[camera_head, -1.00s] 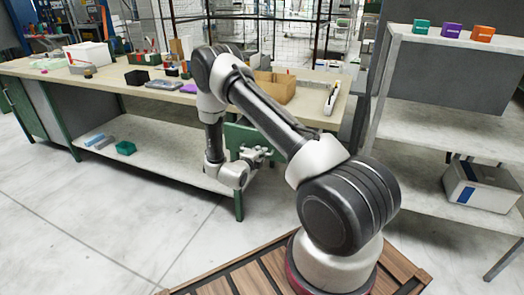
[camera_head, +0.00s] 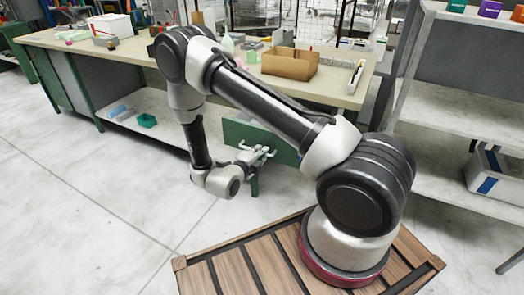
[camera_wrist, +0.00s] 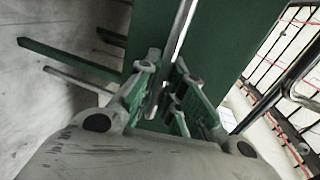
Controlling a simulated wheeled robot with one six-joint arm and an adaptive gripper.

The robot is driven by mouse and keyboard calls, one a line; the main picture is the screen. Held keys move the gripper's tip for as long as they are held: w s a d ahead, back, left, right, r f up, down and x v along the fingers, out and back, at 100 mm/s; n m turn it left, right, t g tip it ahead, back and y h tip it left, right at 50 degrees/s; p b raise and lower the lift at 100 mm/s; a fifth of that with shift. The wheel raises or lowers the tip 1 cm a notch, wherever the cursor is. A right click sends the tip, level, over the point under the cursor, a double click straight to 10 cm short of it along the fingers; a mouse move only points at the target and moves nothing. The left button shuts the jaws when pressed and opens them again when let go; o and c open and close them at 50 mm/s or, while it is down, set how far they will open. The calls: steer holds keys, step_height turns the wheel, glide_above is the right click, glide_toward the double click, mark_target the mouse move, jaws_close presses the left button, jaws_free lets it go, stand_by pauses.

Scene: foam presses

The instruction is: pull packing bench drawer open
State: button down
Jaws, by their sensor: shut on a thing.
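The packing bench (camera_head: 200,70) has a pale top and green legs. Its green drawer front (camera_head: 236,131) is below the right part of the top and appears to stand out from the bench edge; the drawer's inside is hidden. In the wrist view, the green front (camera_wrist: 222,45) fills the upper middle, with a grey bar handle (camera_wrist: 178,35) running across it. My gripper (camera_head: 262,154) is at the drawer front, shut on the handle. Its fingers (camera_wrist: 165,95) lie on both sides of the bar in the wrist view.
A cardboard box (camera_head: 290,64) and small items stand on the bench top. A green bin (camera_head: 147,120) sits on the lower shelf. A grey shelf rack (camera_head: 460,115) stands at right, holding a light bin (camera_head: 490,175). The floor at left front is clear.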

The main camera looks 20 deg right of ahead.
steer(key=c, duration=1.5)
jaws_free()
steer(key=v, duration=1.2)
steer(key=shift+f, duration=0.1)
